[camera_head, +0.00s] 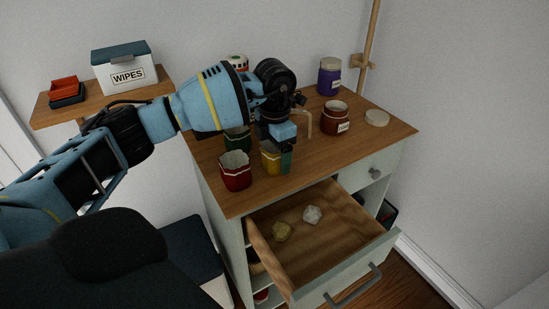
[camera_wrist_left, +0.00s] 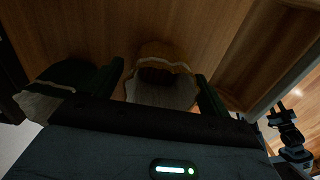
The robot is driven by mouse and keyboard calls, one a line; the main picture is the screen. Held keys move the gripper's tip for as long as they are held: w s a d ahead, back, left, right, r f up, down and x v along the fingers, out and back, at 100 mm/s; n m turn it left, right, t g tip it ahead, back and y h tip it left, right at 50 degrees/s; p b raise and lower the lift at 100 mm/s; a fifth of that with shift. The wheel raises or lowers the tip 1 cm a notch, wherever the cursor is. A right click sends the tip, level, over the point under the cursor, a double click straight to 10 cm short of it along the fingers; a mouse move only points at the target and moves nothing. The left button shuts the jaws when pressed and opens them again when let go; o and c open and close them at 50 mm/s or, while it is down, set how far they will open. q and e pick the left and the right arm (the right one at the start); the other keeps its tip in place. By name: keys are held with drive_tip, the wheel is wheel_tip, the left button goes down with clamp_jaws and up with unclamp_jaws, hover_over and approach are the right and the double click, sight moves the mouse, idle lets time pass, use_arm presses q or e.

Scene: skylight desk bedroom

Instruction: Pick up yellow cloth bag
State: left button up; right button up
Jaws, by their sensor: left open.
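The yellow cloth bag (camera_head: 268,160) stands on the wooden desk top beside the red and green bags. It is partly hidden by my left gripper (camera_head: 282,148), which is right over it from above. In the left wrist view the bag (camera_wrist_left: 162,52) lies between the two dark fingers of my left gripper (camera_wrist_left: 160,80). The fingers are apart, one on each side of the bag, with no clear sign of squeezing it. A small dark jointed shape at the lower right of that view looks like my right arm; its jaws are too small to read.
A red bag (camera_head: 235,172) and a green bag (camera_head: 237,139) stand close by. A brown jar (camera_head: 335,119), purple jar (camera_head: 329,78) and round lid (camera_head: 377,118) are farther right. The open drawer (camera_head: 342,222) below holds two small lumps. A wipes box (camera_head: 125,72) sits on the shelf.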

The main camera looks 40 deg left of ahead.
use_arm(q)
drive_tip(key=shift+f, duration=0.15)
drive_tip(key=c, duration=1)
drive_tip(key=shift+c, duration=0.2)
drive_tip(key=shift+r, duration=0.5)
drive_tip(key=r, duration=0.1)
drive_tip(key=d+r, duration=0.1)
drive_tip(key=shift+s+r, duration=0.3)
drive_tip(key=s+d+r, duration=0.1)
drive_tip(key=s+d, duration=0.7)
drive_tip(key=d, duration=0.4)
drive_tip(key=shift+s+d+r+b, duration=0.15)
drive_tip(key=shift+s+r+b, duration=0.1)
drive_tip(key=shift+b, duration=0.1)
